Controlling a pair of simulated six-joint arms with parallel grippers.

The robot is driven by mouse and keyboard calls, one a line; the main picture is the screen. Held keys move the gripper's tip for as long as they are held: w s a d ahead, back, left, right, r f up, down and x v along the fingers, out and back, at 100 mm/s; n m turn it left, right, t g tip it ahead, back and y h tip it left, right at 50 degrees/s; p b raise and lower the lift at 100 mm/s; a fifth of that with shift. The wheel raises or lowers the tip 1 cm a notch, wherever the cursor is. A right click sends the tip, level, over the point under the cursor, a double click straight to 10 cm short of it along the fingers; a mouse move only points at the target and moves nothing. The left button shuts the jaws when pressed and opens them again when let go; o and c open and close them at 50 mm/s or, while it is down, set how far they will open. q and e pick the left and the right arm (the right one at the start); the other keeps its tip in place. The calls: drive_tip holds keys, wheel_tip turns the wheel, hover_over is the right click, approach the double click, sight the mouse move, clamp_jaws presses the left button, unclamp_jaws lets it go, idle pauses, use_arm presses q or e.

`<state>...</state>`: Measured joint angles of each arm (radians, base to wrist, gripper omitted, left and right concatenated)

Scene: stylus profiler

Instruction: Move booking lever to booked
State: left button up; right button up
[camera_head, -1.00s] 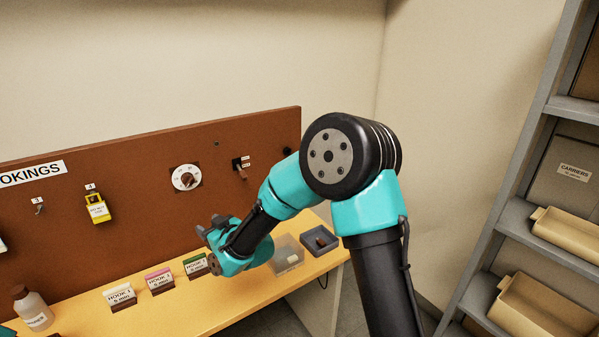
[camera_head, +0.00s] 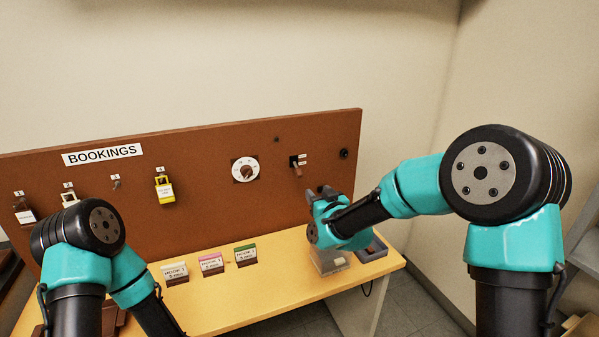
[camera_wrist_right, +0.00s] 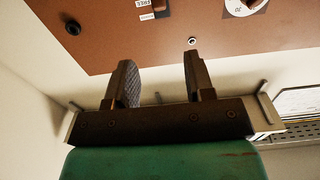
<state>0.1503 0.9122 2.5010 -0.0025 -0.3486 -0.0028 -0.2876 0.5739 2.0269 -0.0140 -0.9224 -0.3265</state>
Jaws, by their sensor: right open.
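The booking lever (camera_head: 297,171) is a small brown handle on the brown board, right of the white dial, with small labels beside it. It points downward and slightly right. In the right wrist view the lever (camera_wrist_right: 159,6) is at the top edge, partly cut off, beside a label that seems to read FREE. My right gripper (camera_head: 324,191) is open and empty, below and to the right of the lever in the head view. Its two fingers (camera_wrist_right: 158,82) are spread apart, pointing toward the board, not touching the lever. My left gripper is out of view.
The BOOKINGS board (camera_head: 230,215) carries a white dial (camera_head: 245,169), hooks with tags and a yellow padlock tag (camera_head: 164,190). Several label cards, a clear box (camera_head: 328,261) and a grey tray (camera_head: 372,250) are on the yellow bench (camera_head: 285,287). Space before the lever looks clear.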

sight(299, 171)
drive_tip(key=x, duration=1.5)
drive_tip(key=shift+w+a, duration=0.15)
drive_tip(key=shift+w, duration=0.2)
drive_tip(key=shift+c, duration=0.5)
clamp_jaws()
